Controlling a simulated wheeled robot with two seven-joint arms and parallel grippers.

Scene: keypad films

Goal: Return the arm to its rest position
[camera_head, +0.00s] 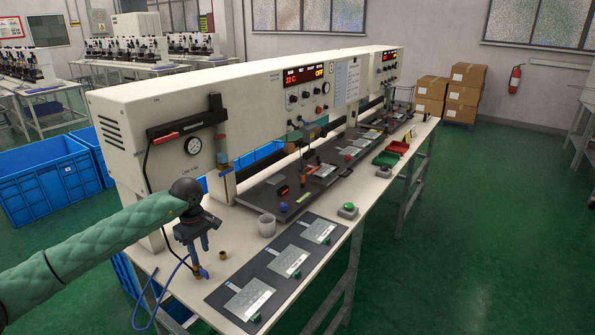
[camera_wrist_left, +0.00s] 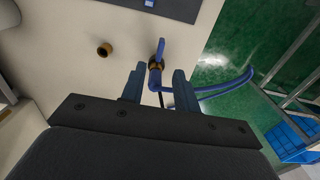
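My left arm (camera_head: 85,246), in a green quilted sleeve, reaches in from the left over the near end of the workbench. My left gripper (camera_head: 198,246) points down there and is empty. In the left wrist view its two blue-grey fingers (camera_wrist_left: 160,80) stand apart with a gap between them. A blue hose (camera_head: 148,322) with a brass collar (camera_wrist_left: 156,64) and blue tip shows just beyond the fingertips, near the table's left edge. I see no clear contact between it and the fingers. My right gripper is not in view.
A brass ring (camera_head: 223,255) and a white mug (camera_head: 266,225) stand beside a dark mat (camera_head: 272,286) with several keypad plates. The long white machine (camera_head: 240,88) rises behind. Blue crates (camera_head: 48,184) sit at left.

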